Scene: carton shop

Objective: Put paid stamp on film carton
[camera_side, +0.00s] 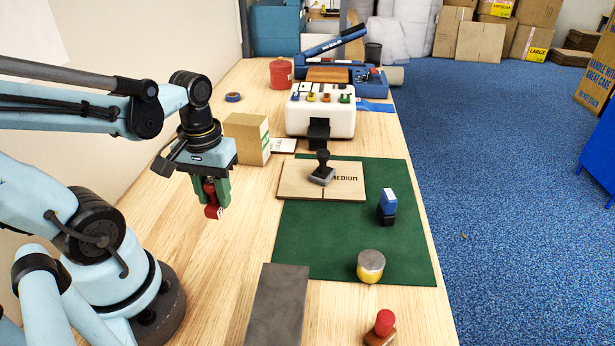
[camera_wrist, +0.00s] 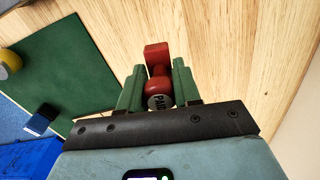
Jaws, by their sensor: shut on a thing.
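My gripper (camera_side: 213,199) is shut on a red stamp (camera_side: 212,212) and holds it above the bare wood left of the green mat. In the wrist view the stamp (camera_wrist: 157,87) sits between the green fingers, and the lettering on its round end reads "PAID". A flat carton (camera_side: 292,181) marked "MEDIUM" lies on the mat's far left part, right of my gripper. A black-handled stamp (camera_side: 322,170) stands on it. An upright brown box (camera_side: 242,139) with a green and white side stands behind my gripper. I cannot read which one is the film carton.
The green mat (camera_side: 330,245) also holds a blue-and-black stamper (camera_side: 387,207) and a yellow round pot with a grey lid (camera_side: 371,266). A grey slab (camera_side: 277,305) and a red-knobbed stamp (camera_side: 382,328) lie near the front. A white dispenser (camera_side: 320,112) stands behind.

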